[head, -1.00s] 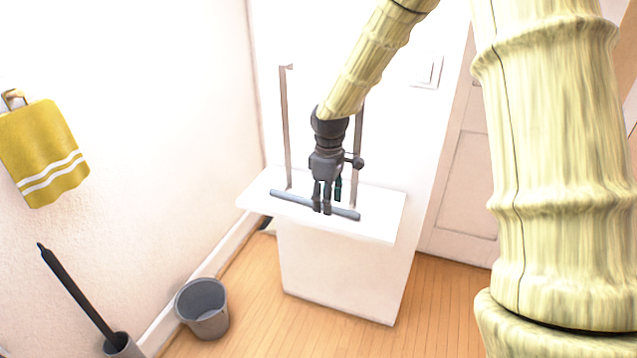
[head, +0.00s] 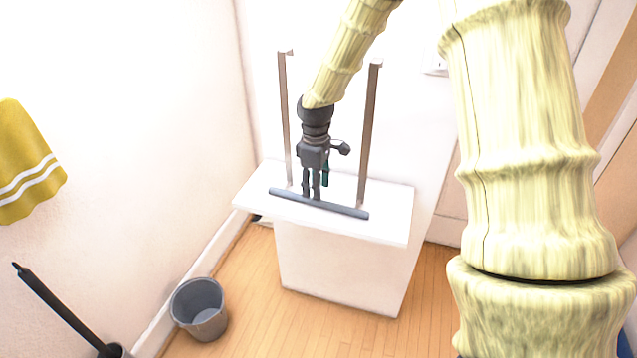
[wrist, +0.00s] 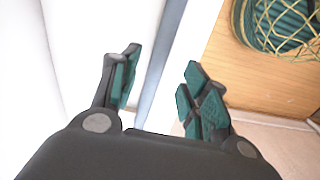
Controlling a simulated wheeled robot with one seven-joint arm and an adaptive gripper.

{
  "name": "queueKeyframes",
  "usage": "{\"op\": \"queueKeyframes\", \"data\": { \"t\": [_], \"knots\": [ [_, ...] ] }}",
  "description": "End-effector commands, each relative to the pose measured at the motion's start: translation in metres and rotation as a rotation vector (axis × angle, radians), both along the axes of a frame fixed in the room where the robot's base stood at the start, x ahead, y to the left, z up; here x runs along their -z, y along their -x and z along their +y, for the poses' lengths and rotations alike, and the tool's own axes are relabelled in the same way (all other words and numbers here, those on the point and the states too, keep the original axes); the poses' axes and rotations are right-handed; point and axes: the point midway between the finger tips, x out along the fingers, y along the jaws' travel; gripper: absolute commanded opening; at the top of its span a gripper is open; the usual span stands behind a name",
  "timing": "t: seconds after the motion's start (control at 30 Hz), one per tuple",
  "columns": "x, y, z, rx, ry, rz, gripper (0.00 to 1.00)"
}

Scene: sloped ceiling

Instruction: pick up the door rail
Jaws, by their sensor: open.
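The door rail is most likely the long grey-blue bar (head: 341,209) lying flat across the white cabinet top (head: 392,232). My gripper (head: 311,196) is dark with teal pads, points down, and has its fingertips at the bar, left of its middle. In the wrist view, my gripper (wrist: 158,78) is open, one finger on each side of the bar (wrist: 163,60), which runs between them in the picture. The pads look apart from the bar. I cannot tell the height of the fingertips over it.
A grey bucket (head: 199,309) and a dark-handled brush (head: 62,306) stand at lower left. A yellow towel (head: 25,165) hangs left. A net basket (wrist: 285,25) shows in the wrist view.

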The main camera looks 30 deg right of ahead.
Motion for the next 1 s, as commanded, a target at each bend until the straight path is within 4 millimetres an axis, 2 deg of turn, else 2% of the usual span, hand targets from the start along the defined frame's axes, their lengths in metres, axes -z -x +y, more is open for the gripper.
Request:
{"op": "queueKeyframes", "data": {
  "t": [0.4, 0.77, 0.87, 1.0],
  "knots": [
    [0.044, -0.001, -0.002, -0.003, 0.000, 0.001, 0.45],
    [0.051, -0.002, -0.001, -0.004, -0.001, -0.001, 0.45],
    [0.051, -0.002, -0.001, -0.004, -0.001, -0.001, 0.31],
    [0.051, -0.002, -0.001, -0.004, -0.001, -0.001, 0.05]
  ]
}}
